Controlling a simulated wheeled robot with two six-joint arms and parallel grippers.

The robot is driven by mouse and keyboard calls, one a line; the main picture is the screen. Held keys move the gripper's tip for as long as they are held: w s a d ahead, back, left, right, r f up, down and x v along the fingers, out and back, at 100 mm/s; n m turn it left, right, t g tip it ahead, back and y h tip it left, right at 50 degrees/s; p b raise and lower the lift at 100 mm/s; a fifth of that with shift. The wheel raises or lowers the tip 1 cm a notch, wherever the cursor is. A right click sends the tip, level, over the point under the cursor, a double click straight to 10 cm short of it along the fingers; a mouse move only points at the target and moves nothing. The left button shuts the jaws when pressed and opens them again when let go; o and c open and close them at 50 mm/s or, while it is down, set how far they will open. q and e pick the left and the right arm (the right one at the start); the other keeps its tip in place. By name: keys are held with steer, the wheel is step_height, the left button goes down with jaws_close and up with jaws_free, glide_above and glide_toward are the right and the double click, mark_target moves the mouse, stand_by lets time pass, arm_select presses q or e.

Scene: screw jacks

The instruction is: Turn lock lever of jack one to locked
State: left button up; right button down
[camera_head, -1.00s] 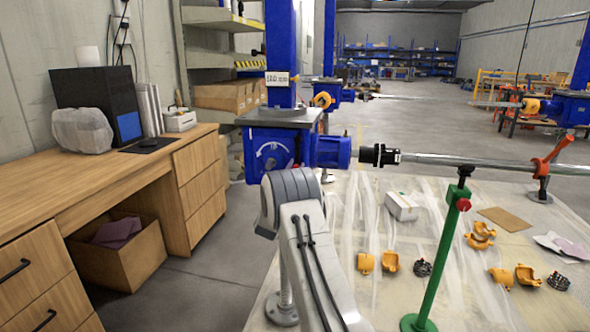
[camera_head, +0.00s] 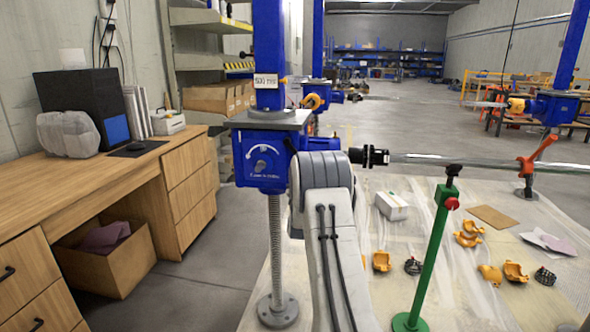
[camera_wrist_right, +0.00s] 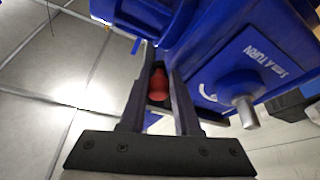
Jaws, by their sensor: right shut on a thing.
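The nearest blue screw jack (camera_head: 265,160) stands left of centre in the head view, upright on a threaded screw with a round foot. Its front face carries a white curved arrow mark and a round shaft. In the right wrist view, the blue housing (camera_wrist_right: 225,55) fills the upper right, with a grey shaft end and white lettering. My right gripper (camera_wrist_right: 163,62) is shut on a red lever knob (camera_wrist_right: 159,86) beside the housing. In the head view my arm hides this gripper and the lever. The lever's angle cannot be told. My left gripper is in neither view.
A black coupling (camera_head: 369,156) and long steel shaft (camera_head: 470,162) run right from the jack. A green stand (camera_head: 428,255) rises in front of the shaft. Several orange parts lie on the pale floor sheet. A wooden desk (camera_head: 105,180) is at left.

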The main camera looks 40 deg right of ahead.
step_height(320, 180, up, 7)
steer(key=s+d+n+y+p, duration=0.1)
steer(key=n+y, duration=0.4)
steer(key=n, duration=0.7)
steer(key=shift+s+d+r+t+p, duration=0.2)
steer(key=shift+s+d+t+p, duration=0.15)
steer(key=shift+s+d, duration=0.4)
steer(key=shift+a+n, duration=0.1)
steer(key=shift+n, duration=0.2)
steer(key=c, duration=0.7)
jaws_free()
steer(key=shift+a+f, duration=0.1)
steer(key=shift+f, duration=0.15)
